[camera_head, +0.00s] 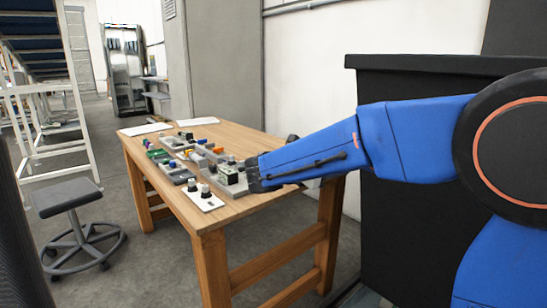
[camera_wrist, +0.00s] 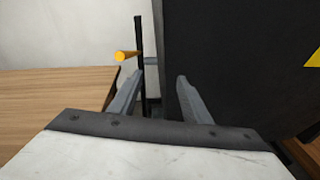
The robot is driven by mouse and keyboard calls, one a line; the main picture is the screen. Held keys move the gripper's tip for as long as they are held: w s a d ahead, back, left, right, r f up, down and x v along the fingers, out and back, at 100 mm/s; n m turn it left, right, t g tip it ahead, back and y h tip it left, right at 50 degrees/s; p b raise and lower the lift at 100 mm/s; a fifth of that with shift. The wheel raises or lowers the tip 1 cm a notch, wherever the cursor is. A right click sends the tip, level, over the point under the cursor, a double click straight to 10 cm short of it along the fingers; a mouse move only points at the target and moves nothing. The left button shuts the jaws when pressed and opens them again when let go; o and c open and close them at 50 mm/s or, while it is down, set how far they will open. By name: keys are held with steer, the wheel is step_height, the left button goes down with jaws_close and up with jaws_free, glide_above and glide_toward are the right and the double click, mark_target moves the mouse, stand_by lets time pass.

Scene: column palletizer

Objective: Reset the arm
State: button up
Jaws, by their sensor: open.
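My blue arm crosses the right half of the head view and reaches left over the near right side of the wooden table (camera_head: 240,208). The dark wrist end is close to the parts on the table, and the fingers cannot be made out there. In the wrist view my gripper (camera_wrist: 161,77) has its two grey fingers spread apart, with nothing between them. The wrist view faces a pale wall and a large black cabinet (camera_wrist: 235,60), with bare wooden tabletop (camera_wrist: 50,100) at the left.
Several small parts and a white plate with dark knobs (camera_head: 206,199) lie on the table. The black cabinet (camera_head: 400,225) stands at the right. A wheeled stool (camera_head: 66,195) is at the left. An orange-tipped item (camera_wrist: 126,55) is beyond the left finger.

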steer(key=s+d+f+m+g+y, duration=0.2)
steer(key=s+d+f+m, duration=0.15)
steer(key=s, duration=0.35)
steer(key=s+d+f+m+g+y, duration=0.1)
steer(key=s+d+f+m+y, duration=0.15)
steer(key=s+d, duration=0.3)
steer(key=s+d+f+m+g+y, duration=0.1)
steer(key=s+d+f+m+g, duration=0.2)
steer(key=s, duration=0.4)
steer(key=s+a+f+m+t+y, duration=0.1)
steer(key=s+a+f+m+y, duration=0.2)
steer(key=s+m, duration=0.4)
steer(key=s+a+f+m+t+y, duration=0.1)
steer(key=s+a+f+m+y, duration=0.2)
steer(key=s, duration=0.6)
steer(key=shift+s+f+m+y, duration=0.35)
steer(key=shift+f+m+y, duration=0.75)
steer(key=shift+m, duration=0.8)
steer(key=shift+r, duration=0.1)
